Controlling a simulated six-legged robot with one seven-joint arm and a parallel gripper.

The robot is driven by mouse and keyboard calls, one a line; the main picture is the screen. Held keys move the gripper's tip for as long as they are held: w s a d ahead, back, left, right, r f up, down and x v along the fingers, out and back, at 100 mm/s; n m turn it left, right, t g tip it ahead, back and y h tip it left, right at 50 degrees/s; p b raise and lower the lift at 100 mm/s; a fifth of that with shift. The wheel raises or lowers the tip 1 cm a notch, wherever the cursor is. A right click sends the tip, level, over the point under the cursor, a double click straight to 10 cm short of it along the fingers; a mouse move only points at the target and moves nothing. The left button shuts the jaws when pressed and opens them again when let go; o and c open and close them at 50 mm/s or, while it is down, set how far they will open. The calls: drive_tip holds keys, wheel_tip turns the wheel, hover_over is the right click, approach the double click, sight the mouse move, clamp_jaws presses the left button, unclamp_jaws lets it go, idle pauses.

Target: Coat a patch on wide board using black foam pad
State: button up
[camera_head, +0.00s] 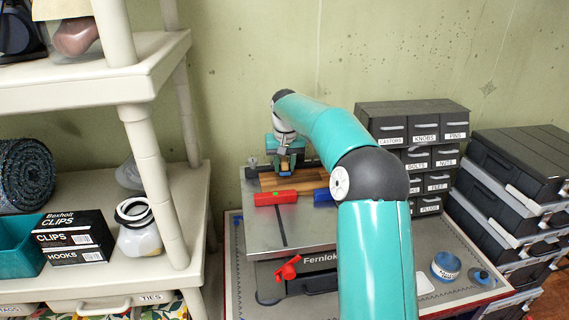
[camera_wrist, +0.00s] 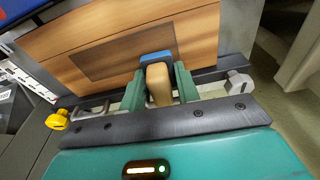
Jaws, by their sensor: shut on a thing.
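The wide board (camera_head: 303,178) is a striped wooden panel lying on a grey machine table. In the wrist view the board (camera_wrist: 200,35) carries a darker brown rectangular patch (camera_wrist: 110,52). My gripper (camera_head: 286,167) is over the board's far left part. In the wrist view my gripper (camera_wrist: 160,88) is shut on the wooden handle of a pad tool (camera_wrist: 159,86). The tool has a blue head (camera_wrist: 156,57), which overlaps the patch's right part in the picture. I cannot tell whether the tool touches the board.
A red block (camera_head: 275,198) and a blue block (camera_head: 323,196) lie along the board's near edge. The grey machine table (camera_head: 270,236) has a red handle (camera_head: 288,267) below. Drawer cabinets (camera_head: 430,128) stand right; a shelf rack (camera_head: 150,160) stands left. A blue-and-white round container (camera_head: 446,265) sits right.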

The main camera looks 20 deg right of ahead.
drive_tip(key=shift+f, duration=0.7)
drive_tip(key=shift+s, duration=0.1)
